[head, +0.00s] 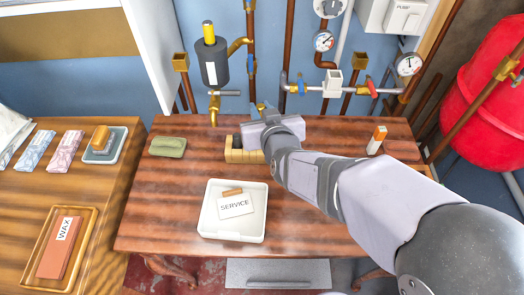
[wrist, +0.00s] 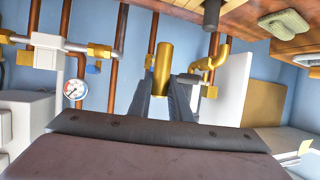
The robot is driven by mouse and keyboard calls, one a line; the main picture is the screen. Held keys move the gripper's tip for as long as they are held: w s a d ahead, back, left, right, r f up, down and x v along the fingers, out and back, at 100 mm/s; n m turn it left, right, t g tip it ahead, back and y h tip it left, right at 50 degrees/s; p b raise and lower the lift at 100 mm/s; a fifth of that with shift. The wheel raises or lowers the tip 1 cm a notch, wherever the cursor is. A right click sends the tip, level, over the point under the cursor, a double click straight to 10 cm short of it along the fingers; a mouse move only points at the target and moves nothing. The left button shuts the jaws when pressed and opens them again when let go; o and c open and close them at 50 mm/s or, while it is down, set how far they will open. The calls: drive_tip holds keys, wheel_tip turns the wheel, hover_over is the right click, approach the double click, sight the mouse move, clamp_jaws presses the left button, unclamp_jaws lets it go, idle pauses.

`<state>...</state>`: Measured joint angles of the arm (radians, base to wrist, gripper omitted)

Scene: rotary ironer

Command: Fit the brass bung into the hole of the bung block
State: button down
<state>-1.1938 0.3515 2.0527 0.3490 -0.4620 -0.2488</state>
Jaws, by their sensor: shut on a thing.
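The brass bung (wrist: 163,62) is a smooth gold cylinder held between the two dark fingers of my gripper (wrist: 163,92) in the wrist view. My gripper is shut on it, and the bung projects beyond the fingertips. In the head view my gripper body hides most of the bung. The bung block (head: 243,156) is a pale wooden block at the back middle of the table, just left of and partly behind my gripper. I cannot make out the hole. The bung appears apart from the block.
A white tray (head: 211,229) with a service card stands in front of the block. A green pad (head: 167,147) lies to the left, and an orange-and-white item (head: 377,140) to the right. Pipes, gauges and a brass tap (head: 214,108) line the wall behind.

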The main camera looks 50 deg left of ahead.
drive_tip(key=shift+d+f, duration=0.2)
drive_tip(key=shift+f, duration=0.25)
drive_tip(key=shift+f, duration=4.9)
drive_tip(key=shift+f, duration=0.1)
drive_tip(key=shift+f, duration=0.15)
drive_tip(key=c, duration=1.6)
unclamp_jaws()
drive_tip(key=shift+r, duration=0.2)
drive_tip(key=shift+r, duration=0.1)
drive_tip(key=v, duration=1.2)
drive_tip(key=shift+w+b, duration=0.1)
drive_tip(key=shift+b, duration=0.2)
